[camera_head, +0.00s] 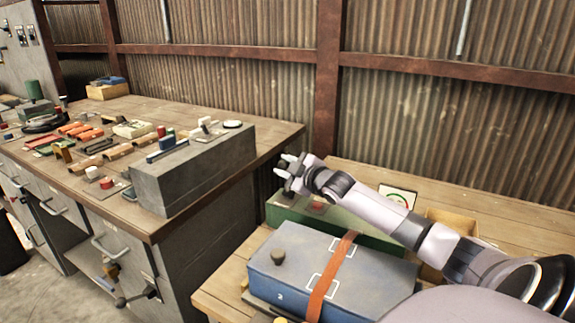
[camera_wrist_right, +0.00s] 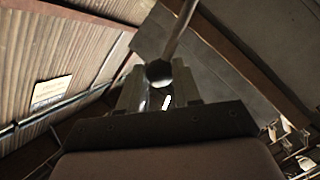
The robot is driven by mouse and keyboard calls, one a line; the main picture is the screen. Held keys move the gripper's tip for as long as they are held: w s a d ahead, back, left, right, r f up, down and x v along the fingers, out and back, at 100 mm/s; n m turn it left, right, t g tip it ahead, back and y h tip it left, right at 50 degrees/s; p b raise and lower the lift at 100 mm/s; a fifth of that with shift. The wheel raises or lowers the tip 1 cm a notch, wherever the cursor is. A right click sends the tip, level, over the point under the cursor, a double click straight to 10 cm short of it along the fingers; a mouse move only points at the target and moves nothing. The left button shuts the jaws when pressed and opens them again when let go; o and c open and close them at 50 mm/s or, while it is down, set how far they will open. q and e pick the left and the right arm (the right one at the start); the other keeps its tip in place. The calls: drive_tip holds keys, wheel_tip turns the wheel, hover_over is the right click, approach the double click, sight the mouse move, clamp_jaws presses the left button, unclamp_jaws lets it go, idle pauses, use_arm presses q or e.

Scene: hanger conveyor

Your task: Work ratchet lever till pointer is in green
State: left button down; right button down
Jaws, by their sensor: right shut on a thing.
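A small white panel with a green arc (camera_head: 399,196) stands behind my right forearm, on or by the wooden bench. Its pointer is too small to read. My right gripper (camera_head: 287,166) is above the left end of the green box. In the right wrist view my right gripper (camera_wrist_right: 160,92) is shut on a grey rod with a round end (camera_wrist_right: 160,70), which looks like the ratchet lever. The rod runs up and slightly right from between the fingers. In the head view I cannot make the lever out at the gripper. My left gripper is not in view.
A blue-sided case (camera_head: 330,262) with an orange strap (camera_head: 332,277) lies on the wooden bench in front of the green box (camera_head: 357,233). An open cardboard box (camera_head: 452,222) is behind my arm. A grey block (camera_head: 193,172) stands on the left workbench, among many small parts.

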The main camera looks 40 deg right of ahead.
drive_tip(key=shift+s+a+f+n, duration=0.2)
drive_tip(key=shift+a+f, duration=0.1)
drive_tip(key=shift+a, duration=0.25)
drive_tip(key=shift+s+a+f+n, duration=0.1)
drive_tip(key=shift+a+f+n, duration=0.15)
drive_tip(key=shift+a, duration=0.3)
drive_tip(key=shift+f, duration=0.1)
drive_tip(key=c, duration=0.8)
unclamp_jaws()
drive_tip(key=shift+s+a+r, duration=0.15)
drive_tip(key=shift+s, duration=1.05)
drive_tip(key=shift+s+a+r, duration=0.15)
drive_tip(key=shift+s, duration=1)
drive_tip(key=shift+s+a+r, duration=0.15)
drive_tip(key=shift+s, duration=1.05)
